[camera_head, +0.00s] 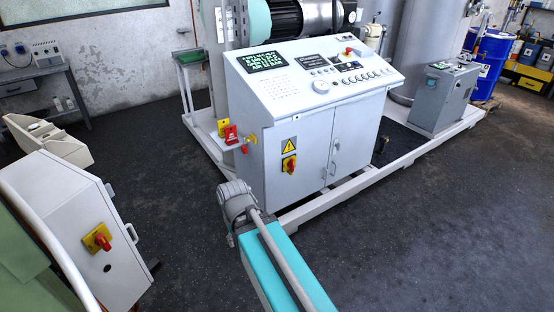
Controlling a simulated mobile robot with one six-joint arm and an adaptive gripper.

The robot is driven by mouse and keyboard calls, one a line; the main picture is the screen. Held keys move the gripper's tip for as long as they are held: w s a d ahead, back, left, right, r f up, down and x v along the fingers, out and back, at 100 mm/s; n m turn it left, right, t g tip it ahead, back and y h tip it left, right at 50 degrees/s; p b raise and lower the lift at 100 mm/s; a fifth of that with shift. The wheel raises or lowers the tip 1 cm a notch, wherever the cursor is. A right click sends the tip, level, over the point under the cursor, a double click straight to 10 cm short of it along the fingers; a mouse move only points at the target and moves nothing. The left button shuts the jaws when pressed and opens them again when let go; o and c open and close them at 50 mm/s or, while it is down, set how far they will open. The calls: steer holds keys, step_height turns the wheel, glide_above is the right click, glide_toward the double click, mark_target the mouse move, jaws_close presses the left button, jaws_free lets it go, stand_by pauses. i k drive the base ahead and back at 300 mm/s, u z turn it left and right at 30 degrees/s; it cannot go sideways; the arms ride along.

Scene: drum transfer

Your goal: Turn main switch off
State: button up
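No label tells me which one is the main switch. I cannot make out any gripper fingers in this view, and nothing touches either switch.
A teal beam with a grey rod (285,265) and a grey jointed end reaches in from the bottom, before the control cabinet. A white floor frame (330,190) runs under the machine. Dark floor is free between the two cabinets and at the right.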

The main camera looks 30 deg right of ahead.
mark_target(291, 164)
steer(key=z, duration=0.25)
steer(key=i, duration=0.95)
steer(key=z, duration=0.75)
